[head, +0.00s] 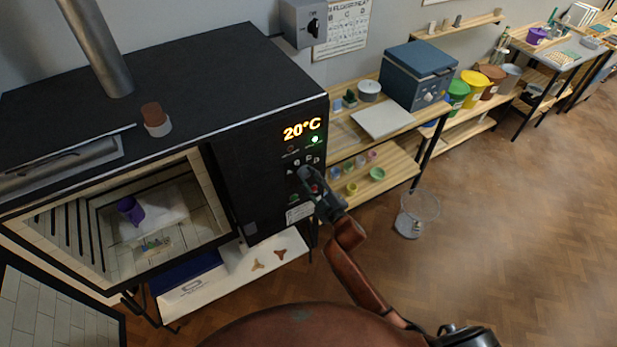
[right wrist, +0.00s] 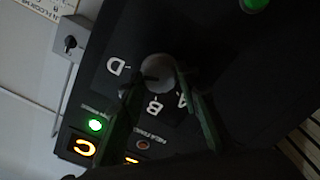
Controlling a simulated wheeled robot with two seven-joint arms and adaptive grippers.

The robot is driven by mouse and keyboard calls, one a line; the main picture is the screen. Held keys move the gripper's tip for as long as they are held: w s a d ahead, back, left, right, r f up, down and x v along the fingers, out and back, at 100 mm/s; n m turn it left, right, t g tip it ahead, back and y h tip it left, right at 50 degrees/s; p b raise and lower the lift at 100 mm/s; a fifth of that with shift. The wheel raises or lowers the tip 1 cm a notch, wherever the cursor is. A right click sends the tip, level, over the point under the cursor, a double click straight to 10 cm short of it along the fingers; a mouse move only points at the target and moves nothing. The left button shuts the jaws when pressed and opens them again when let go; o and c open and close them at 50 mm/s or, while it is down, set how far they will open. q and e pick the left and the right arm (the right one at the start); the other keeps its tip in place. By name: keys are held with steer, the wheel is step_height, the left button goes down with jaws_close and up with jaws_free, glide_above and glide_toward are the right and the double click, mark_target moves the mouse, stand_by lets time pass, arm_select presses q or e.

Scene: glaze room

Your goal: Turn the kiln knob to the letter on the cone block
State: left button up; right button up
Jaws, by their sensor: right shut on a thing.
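The kiln (head: 285,85) is a black box with an orange 20°C display and a green light on its front panel. My right gripper (head: 308,180) is at this panel, shut on the kiln knob. In the right wrist view the knob (right wrist: 157,68) is round and grey between the fingers. Letters D, B and A show around it; a finger covers the stretch between D and B. The knob's pointing direction is unclear. A small piece with coloured cones, apparently the cone block (head: 155,244), lies in the open kiln; its letter is too small to read. My left gripper is out of view.
A purple cup (head: 130,211) stands inside the kiln. A brown and white piece (head: 156,119) is on the kiln top. Shelves (head: 375,125) with pots and a blue box (head: 420,75) stand to the right.

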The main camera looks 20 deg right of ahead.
stand_by(0.6)
steer(key=o, duration=1.2)
steer(key=shift+c, duration=0.2)
steer(key=shift+s, duration=0.15)
steer(key=v, duration=1.1)
steer(key=shift+s, duration=0.4)
steer(key=shift+d, duration=0.15)
